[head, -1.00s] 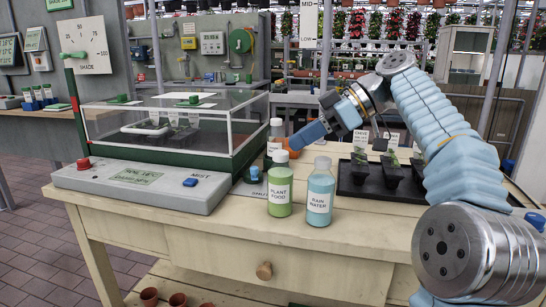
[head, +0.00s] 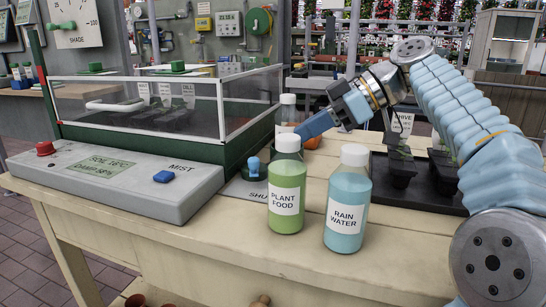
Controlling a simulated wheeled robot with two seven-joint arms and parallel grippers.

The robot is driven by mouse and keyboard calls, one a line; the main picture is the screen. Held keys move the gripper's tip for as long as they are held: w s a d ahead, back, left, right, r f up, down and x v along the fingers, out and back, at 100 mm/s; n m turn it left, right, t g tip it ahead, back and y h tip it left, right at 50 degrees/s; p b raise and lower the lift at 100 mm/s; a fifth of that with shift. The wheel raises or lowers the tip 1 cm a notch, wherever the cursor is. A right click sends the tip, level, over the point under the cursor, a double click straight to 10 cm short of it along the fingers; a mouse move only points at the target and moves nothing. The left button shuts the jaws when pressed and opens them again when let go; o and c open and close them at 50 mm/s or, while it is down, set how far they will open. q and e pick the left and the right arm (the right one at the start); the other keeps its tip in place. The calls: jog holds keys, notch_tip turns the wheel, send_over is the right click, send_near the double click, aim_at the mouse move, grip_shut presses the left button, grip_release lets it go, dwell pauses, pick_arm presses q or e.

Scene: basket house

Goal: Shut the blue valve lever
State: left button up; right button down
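A small blue valve part (head: 254,168) stands on a grey plate on the workbench, right of the grey control box and left of the plant food bottle. The plate's lettering is partly hidden; "SHU" shows at its front. I cannot make out which way the lever points. My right gripper (head: 304,132) reaches in from the right, above the bench and behind the bottle tops, up and to the right of the blue part and apart from it. Its blue fingers overlap in this view, so their opening is unclear. My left gripper is out of view.
A green plant food bottle (head: 287,189) and a blue rain water bottle (head: 347,203) stand close in front of my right gripper. Another white-capped bottle (head: 288,101) is behind. A glass-sided case (head: 150,112) is left; a black tray of pots (head: 433,190) is right.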

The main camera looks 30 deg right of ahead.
aim_at(254, 161)
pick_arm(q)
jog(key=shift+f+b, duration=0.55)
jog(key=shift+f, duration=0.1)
pick_arm(e)
jog(key=x, duration=0.8)
jog(key=shift+a, duration=0.1)
